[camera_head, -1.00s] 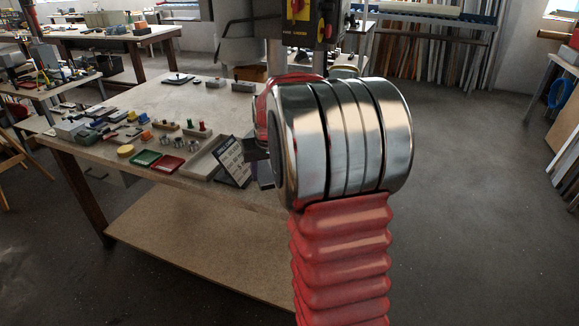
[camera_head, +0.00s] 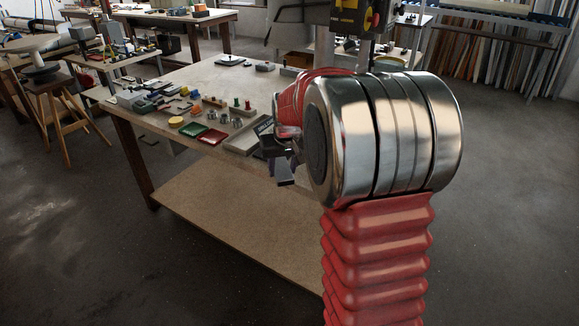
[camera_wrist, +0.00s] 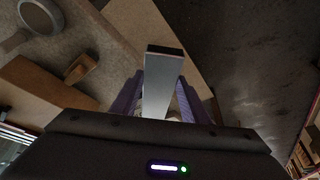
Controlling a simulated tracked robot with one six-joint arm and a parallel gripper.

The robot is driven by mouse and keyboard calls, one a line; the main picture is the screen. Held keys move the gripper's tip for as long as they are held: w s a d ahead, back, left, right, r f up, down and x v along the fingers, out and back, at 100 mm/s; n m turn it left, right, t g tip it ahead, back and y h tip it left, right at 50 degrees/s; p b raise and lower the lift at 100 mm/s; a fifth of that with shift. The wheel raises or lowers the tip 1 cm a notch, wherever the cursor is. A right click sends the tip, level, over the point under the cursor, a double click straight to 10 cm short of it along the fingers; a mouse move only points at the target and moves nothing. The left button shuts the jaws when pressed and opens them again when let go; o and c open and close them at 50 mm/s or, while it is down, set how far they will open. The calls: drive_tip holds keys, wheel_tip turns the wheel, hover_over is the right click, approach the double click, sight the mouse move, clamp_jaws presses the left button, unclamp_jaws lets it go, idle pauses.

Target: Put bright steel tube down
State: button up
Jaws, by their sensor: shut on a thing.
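The bright steel tube (camera_wrist: 163,75) is a grey, square-ended metal length in the wrist view. It sticks out from between the purple fingers of my gripper (camera_wrist: 160,100), which is shut on it. Its near part is hidden between the fingers. In the head view my gripper (camera_head: 280,168) is a small dark shape beside the front edge of the workbench (camera_head: 185,78), partly hidden by my red and chrome arm. I cannot make out the tube clearly there.
The bench top holds a red tray (camera_head: 213,137), a green tray (camera_head: 192,129), a yellow disc (camera_head: 176,122) and several small parts. A machine column stands at its back right. A lower shelf (camera_head: 235,215) lies beneath.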

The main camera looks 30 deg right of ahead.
drive_tip(key=shift+a, duration=0.3)
drive_tip(key=shift+w+a+f, duration=0.1)
drive_tip(key=shift+w+a, duration=0.2)
drive_tip(key=shift+a, duration=0.3)
drive_tip(key=w+a+f+n, duration=0.1)
drive_tip(key=a, duration=0.8)
drive_tip(key=w+a+f+n+y, duration=0.1)
drive_tip(key=a+n, duration=0.1)
drive_tip(key=a, duration=0.8)
drive_tip(key=shift+a+f, duration=0.15)
drive_tip(key=shift+f, duration=0.1)
